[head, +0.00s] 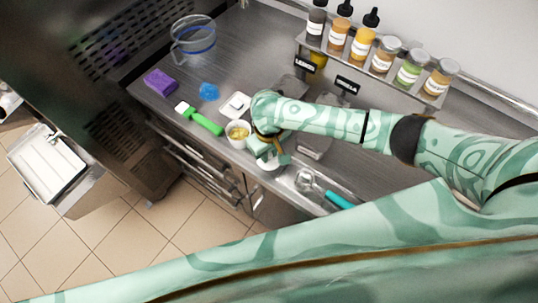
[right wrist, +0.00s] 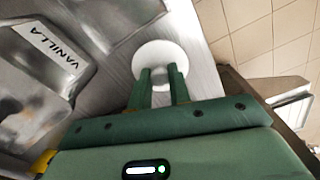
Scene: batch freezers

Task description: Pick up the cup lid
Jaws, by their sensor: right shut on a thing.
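The cup lid (right wrist: 152,52) is a round white disc in the right wrist view, at the tips of my right gripper (right wrist: 163,80). The two green fingers are shut on its middle part, with a small gap between them. In the head view my right gripper (head: 270,155) is over the steel counter's front part, and the white lid (head: 272,165) shows just below it, partly hidden. I cannot tell whether the lid touches the counter. My left gripper is not in view.
A white cup with yellow contents (head: 239,133) stands just left of my right gripper. A green-handled spatula (head: 203,120), blue cloth (head: 208,92), purple sponge (head: 160,82) and clear jug (head: 193,42) are farther left. A teal-handled scoop (head: 335,198) lies right. Several bottles (head: 385,55) line the back shelf.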

